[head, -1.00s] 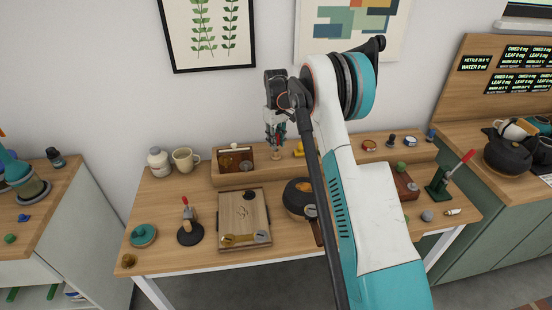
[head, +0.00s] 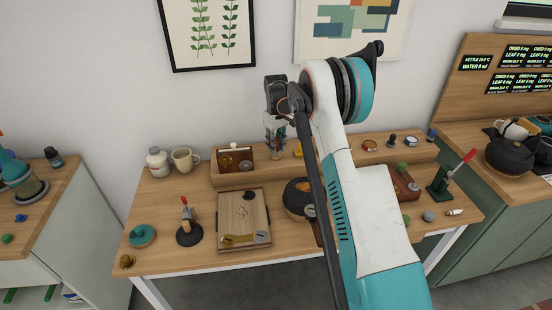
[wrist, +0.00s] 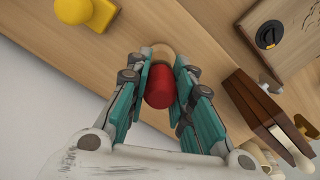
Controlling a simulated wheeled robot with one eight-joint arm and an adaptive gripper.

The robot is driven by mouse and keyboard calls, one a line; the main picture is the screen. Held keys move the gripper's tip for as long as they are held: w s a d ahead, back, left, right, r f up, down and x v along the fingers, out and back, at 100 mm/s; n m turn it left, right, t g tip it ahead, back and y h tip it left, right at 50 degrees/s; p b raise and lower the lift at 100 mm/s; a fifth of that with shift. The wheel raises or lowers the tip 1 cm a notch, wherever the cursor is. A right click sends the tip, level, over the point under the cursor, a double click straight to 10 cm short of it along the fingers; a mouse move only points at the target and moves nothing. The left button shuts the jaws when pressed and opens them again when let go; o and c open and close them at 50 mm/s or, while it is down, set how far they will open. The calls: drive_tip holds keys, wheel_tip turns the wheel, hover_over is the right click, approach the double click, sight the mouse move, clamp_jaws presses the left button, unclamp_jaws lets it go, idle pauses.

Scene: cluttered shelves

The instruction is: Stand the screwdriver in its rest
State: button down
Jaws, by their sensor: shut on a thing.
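My gripper (wrist: 161,72) points down over the raised back ledge of the bench, its teal fingers shut on a red cylindrical handle, which looks like the screwdriver (wrist: 160,90). In the wrist view a pale round wooden piece (wrist: 163,52) shows just beyond the handle, between the fingertips. It may be the rest, but I cannot tell whether the screwdriver is in it or above it. In the head view my gripper (head: 275,142) is near the ledge, right of the dark-brown box. The screwdriver's shaft and tip are hidden.
A dark-brown box (head: 235,161) stands close beside my gripper, and also shows in the wrist view (wrist: 252,98). A yellow object (wrist: 88,12) is on the other side. A wooden board (head: 244,210) lies in front; a mug (head: 184,160) stands left.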

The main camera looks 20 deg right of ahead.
drive_tip(key=shift+f, duration=0.15)
idle(0.8)
drive_tip(key=c, duration=1.3)
unclamp_jaws()
